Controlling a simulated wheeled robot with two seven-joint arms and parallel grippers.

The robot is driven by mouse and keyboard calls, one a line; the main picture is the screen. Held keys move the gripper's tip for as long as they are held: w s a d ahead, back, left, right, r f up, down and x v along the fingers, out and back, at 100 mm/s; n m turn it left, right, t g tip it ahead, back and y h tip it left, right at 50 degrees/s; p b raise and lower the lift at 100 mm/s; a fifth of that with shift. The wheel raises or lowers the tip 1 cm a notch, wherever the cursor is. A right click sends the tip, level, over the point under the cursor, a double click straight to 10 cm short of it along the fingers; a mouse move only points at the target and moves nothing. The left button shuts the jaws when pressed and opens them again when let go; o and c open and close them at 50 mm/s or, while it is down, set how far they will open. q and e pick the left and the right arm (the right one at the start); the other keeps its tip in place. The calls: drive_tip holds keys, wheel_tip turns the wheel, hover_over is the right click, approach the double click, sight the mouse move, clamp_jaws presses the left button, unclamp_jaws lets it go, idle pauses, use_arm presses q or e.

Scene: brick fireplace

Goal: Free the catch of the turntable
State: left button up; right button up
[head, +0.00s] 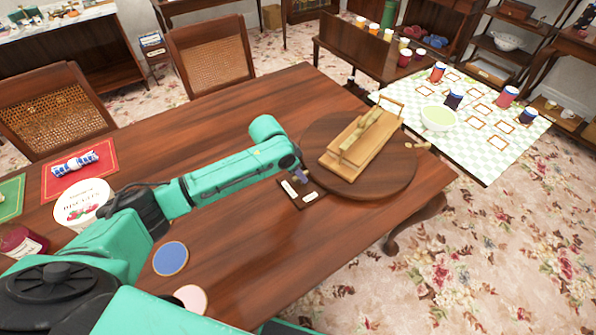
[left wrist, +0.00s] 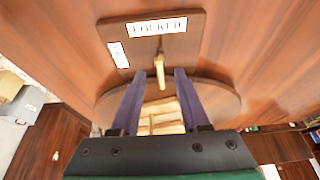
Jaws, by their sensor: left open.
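The round dark wooden turntable (head: 392,170) lies flat at the table's right end, carrying a light wooden board or rack (head: 352,150). At its near-left edge is a dark catch plate (head: 289,194) with two white labels. In the left wrist view, the catch plate (left wrist: 190,55) has one label reading "LOCKED" (left wrist: 158,27) and a smaller one I cannot read. A brass-coloured catch lever (left wrist: 160,70) stands out from the plate. My left gripper (head: 301,176) is open at the catch; in the wrist view its purple fingers (left wrist: 159,80) are apart, either side of the lever's end. Contact cannot be told.
A blue disc (head: 171,258), a pink disc (head: 190,298), a biscuit tin (head: 85,200) and a jar (head: 22,242) stand on the left of the table (head: 240,260). A green-checked surface (head: 480,157) with a bowl (head: 438,117) and several jars lies beyond the turntable.

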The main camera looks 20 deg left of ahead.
use_arm(q)
drive_tip(key=shift+w, duration=0.1)
clamp_jaws()
use_arm(e)
drive_tip(key=shift+s+a, duration=0.25)
drive_tip(key=shift+a, duration=0.05)
drive_tip(key=shift+r, duration=0.15)
